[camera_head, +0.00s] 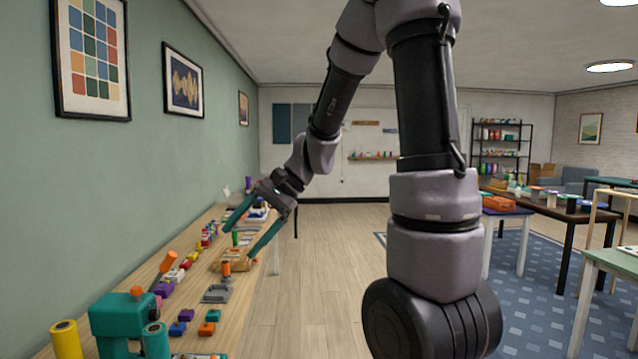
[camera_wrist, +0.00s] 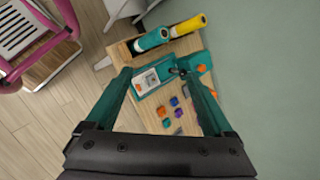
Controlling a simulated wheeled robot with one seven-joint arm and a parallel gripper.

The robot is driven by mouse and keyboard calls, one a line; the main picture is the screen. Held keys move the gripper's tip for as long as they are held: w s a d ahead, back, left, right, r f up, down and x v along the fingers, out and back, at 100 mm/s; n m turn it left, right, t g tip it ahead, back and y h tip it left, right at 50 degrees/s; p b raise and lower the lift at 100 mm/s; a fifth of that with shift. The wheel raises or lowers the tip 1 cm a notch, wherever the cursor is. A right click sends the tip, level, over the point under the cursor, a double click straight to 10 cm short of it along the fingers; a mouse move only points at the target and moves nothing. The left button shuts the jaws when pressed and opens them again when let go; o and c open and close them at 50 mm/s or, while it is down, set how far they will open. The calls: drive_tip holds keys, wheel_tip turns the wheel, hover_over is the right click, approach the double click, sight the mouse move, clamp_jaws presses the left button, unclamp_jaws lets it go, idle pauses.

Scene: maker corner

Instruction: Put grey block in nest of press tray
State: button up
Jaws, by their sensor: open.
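My gripper (camera_head: 240,241) is open and empty, held above the wooden bench along the left wall. Its two teal fingers also show spread apart in the wrist view (camera_wrist: 156,74). The teal press (camera_head: 122,312) stands at the near end of the bench; in the wrist view it (camera_wrist: 200,62) lies beyond the fingers. A teal tray with a pale grey plate (camera_wrist: 149,79) adjoins it, seen between the fingertips. I cannot make out a grey block for certain. A flat grey piece (camera_head: 217,293) lies on the bench, too small to identify.
Small purple (camera_head: 186,314), blue (camera_head: 177,328) and orange (camera_head: 207,329) blocks lie near the press. More small items crowd the bench further back. The floor right of the bench is clear.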

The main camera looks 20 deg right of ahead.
drive_tip(key=s+d+r+n+t+h, duration=0.4)
drive_tip(key=s+d+r+t+h, duration=0.2)
drive_tip(key=s+d+r, duration=0.5)
drive_tip(key=shift+d+r+t+h, duration=0.3)
drive_tip(key=shift+d+r+t, duration=0.1)
drive_tip(key=shift+d, duration=0.1)
idle(0.6)
